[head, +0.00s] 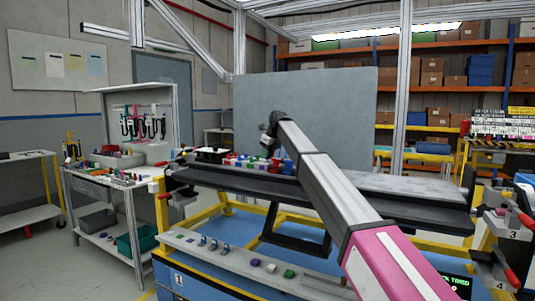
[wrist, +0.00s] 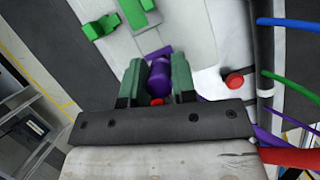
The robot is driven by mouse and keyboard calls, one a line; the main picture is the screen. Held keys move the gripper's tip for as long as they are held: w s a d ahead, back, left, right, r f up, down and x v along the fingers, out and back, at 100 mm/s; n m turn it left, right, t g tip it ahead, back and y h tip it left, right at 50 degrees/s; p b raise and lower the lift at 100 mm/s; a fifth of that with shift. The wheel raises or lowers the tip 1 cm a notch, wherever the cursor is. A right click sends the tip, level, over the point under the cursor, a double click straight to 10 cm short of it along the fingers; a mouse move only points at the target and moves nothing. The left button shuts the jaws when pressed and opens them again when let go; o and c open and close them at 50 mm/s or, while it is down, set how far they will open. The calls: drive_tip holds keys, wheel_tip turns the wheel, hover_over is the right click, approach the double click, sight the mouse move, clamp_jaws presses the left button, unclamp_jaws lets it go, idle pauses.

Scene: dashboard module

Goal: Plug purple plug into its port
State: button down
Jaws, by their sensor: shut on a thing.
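In the wrist view my gripper (wrist: 158,72) is shut on the purple plug (wrist: 159,80), a rounded purple body between the two green fingers. A small flat purple piece (wrist: 162,52) shows just beyond the fingertips, against the pale panel (wrist: 205,40). I cannot tell whether it is the port or part of the plug, or whether they touch. In the head view my arm reaches over the workbench; the fingers and the held plug cannot be made out there.
Green blocks (wrist: 100,27) lie on the panel at upper left, and a red round piece (wrist: 234,80) is right of the fingers. Coloured cables (wrist: 290,85) run along the right.

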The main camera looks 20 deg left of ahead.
drive_tip(key=shift+f, duration=0.55)
drive_tip(key=shift+r, duration=0.2)
drive_tip(key=shift+r, duration=0.8)
drive_tip(key=shift+f, duration=1)
idle(1.0)
drive_tip(key=c, duration=0.8)
unclamp_jaws()
drive_tip(key=shift+c, duration=0.2)
drive_tip(key=v, duration=1)
drive_tip(key=shift+d+r, duration=0.15)
drive_tip(key=shift+r, duration=0.25)
